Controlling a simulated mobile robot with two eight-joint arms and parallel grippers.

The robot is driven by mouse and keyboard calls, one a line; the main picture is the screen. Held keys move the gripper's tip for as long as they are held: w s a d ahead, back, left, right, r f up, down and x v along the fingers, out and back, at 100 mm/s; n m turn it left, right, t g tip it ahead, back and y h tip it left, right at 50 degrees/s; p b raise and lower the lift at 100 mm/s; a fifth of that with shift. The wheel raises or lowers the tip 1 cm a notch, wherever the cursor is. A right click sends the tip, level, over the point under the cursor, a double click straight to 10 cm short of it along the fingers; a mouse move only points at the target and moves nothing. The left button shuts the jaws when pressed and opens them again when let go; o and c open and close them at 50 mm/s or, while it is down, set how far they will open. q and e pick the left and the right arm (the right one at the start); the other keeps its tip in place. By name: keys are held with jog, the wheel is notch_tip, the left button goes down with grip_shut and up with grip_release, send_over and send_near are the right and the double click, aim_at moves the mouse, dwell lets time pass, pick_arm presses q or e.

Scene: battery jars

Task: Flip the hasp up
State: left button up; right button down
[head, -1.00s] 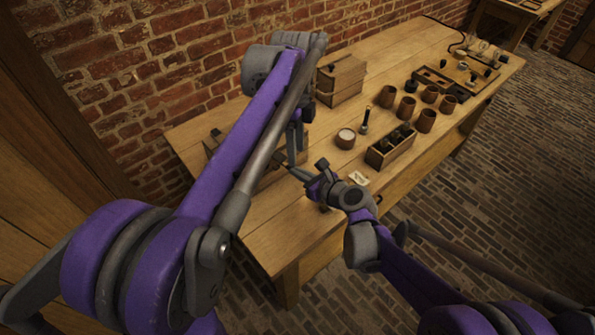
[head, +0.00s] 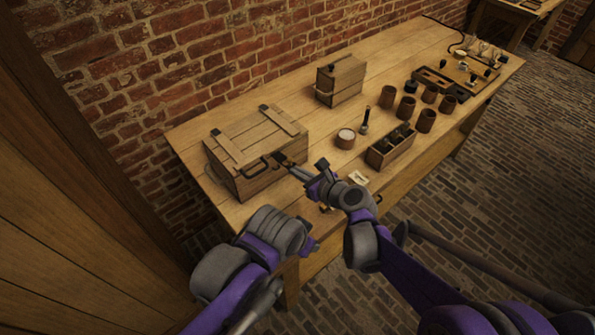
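A closed wooden chest (head: 222,178) with two battens on its lid stands at the left end of the table.
A brick wall runs behind.

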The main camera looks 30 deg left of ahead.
pick_arm(q)
jog(key=shift+s+d+f+n+t+b, duration=0.15)
jog(key=shift+s+f+b, duration=0.1)
jog(key=shift+f, duration=0.2)
jog(key=shift+s+f+n+t+b, duration=0.15)
jog(key=shift+s+f, duration=0.05)
jog(key=shift+f, duration=0.2)
pick_arm(e)
jog(key=shift+r, duration=0.25)
pick_arm(q)
jog(key=shift+w, duration=0.1)
